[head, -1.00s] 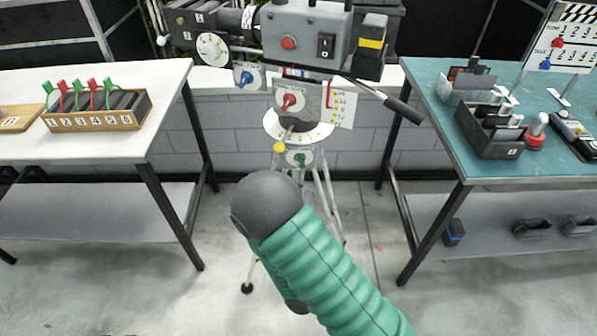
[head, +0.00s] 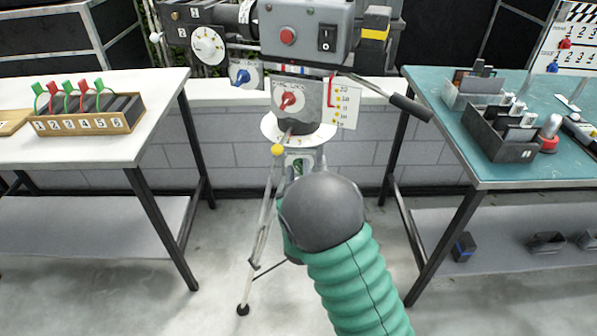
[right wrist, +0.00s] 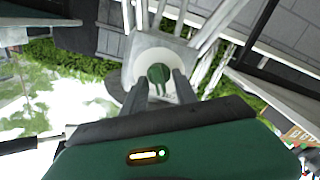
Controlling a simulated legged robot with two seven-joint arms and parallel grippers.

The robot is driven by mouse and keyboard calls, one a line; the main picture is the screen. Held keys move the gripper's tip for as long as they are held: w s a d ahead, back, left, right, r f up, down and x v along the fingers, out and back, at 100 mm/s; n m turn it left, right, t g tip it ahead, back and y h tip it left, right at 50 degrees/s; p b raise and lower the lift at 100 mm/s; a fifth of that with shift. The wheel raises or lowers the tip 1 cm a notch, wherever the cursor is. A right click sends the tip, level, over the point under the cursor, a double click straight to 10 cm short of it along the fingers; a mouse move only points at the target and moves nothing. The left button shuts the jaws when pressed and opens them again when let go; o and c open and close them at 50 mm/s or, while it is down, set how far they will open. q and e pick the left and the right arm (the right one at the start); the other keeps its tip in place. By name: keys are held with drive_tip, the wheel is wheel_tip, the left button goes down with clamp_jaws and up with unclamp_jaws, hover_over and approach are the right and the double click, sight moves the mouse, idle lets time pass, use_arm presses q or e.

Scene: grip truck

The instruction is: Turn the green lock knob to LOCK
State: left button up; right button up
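The green lock knob (head: 297,167) is on a pale plate low on the camera stand, just above my right forearm in the head view and partly covered. In the right wrist view the green knob (right wrist: 158,74) sits on a round white dial. My right gripper (right wrist: 160,86) points at it with two dark fingers apart, one on each side of the knob in the picture. I cannot tell whether they touch it. In the head view my grey wrist joint hides most of this gripper. My left gripper is not in view.
A red knob (head: 291,99), a blue knob (head: 243,76) and a yellow ball (head: 277,150) are close above the green knob. A black handle (head: 410,108) sticks out right. Tables stand left (head: 90,150) and right (head: 560,172); the tripod legs (head: 262,225) are below.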

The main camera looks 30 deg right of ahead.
clamp_jaws()
drive_tip(key=shift+f+m, duration=0.1)
drive_tip(key=shift+m, duration=0.3)
drive_tip(key=m+b, duration=0.3)
drive_tip(key=m, duration=0.2)
drive_tip(key=shift+s+d+f+m, duration=0.1)
drive_tip(key=shift+m, duration=0.2)
drive_tip(key=m+b, duration=0.3)
drive_tip(key=m, duration=0.2)
drive_tip(key=shift+s+m, duration=0.1)
drive_tip(key=shift+m, duration=0.2)
drive_tip(key=shift+d, duration=0.1)
